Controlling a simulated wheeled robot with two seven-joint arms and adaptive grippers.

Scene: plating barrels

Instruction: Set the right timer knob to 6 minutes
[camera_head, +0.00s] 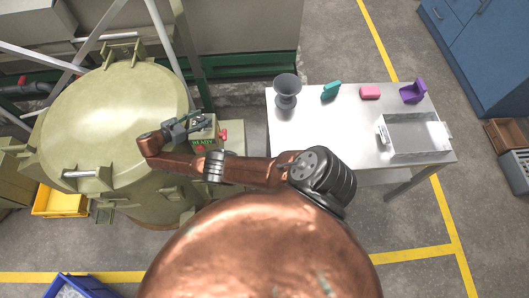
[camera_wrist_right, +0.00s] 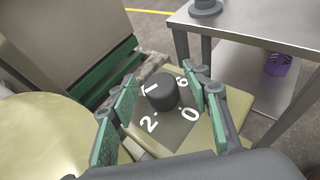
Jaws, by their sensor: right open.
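The timer knob (camera_wrist_right: 163,91) is a dark round knob on a grey dial plate (camera_wrist_right: 166,128) in the wrist view. White 2, 0 and 6 show around it, and another numeral is partly hidden at its upper left. I cannot make out a pointer on the knob. My right gripper (camera_wrist_right: 160,107) is open, its green-padded fingers on either side of the knob with gaps. In the head view my right gripper (camera_head: 182,128) is over the control box (camera_head: 203,135) beside the barrel, hiding most of the dial. My left gripper is not in view.
The large olive barrel (camera_head: 115,115) stands left of the box. A red part (camera_head: 223,135) sits at the box's right side.

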